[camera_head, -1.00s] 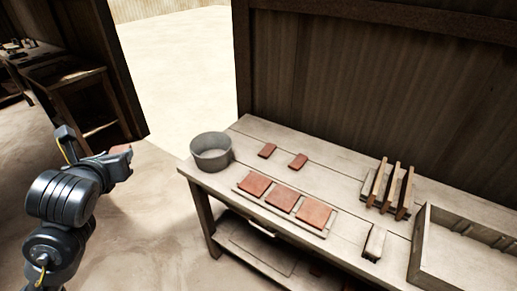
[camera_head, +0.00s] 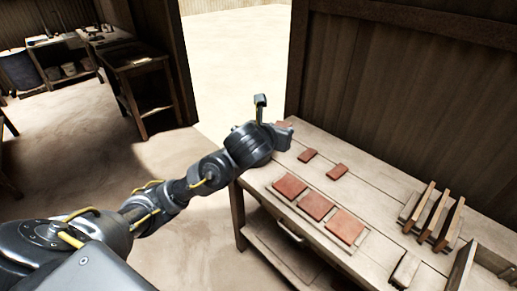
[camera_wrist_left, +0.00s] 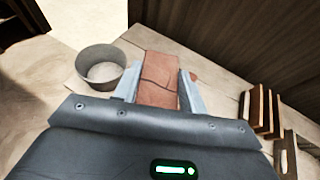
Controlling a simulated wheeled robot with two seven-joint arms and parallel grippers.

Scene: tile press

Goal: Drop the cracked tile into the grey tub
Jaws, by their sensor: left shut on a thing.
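My left gripper (camera_wrist_left: 158,78) is shut on the cracked tile (camera_wrist_left: 158,92), a reddish tile with a dark crack line across it in the left wrist view. The grey tub (camera_wrist_left: 101,56) is round and open, and appears left of the gripper and tile in that view, apart from them. Its visible inside looks empty. In the head view my left gripper (camera_head: 282,133) is over the table's far left corner, and a small bit of the tile (camera_head: 283,124) shows past it. The tub is hidden behind my arm there. My right gripper is not in view.
Three red tiles (camera_head: 315,205) lie on a board on the table, with two smaller red pieces (camera_head: 307,155) behind them. A rack with upright wooden slats (camera_head: 432,217) and a wooden tray (camera_head: 460,267) stand at the right. A wooden wall (camera_head: 400,90) rises behind.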

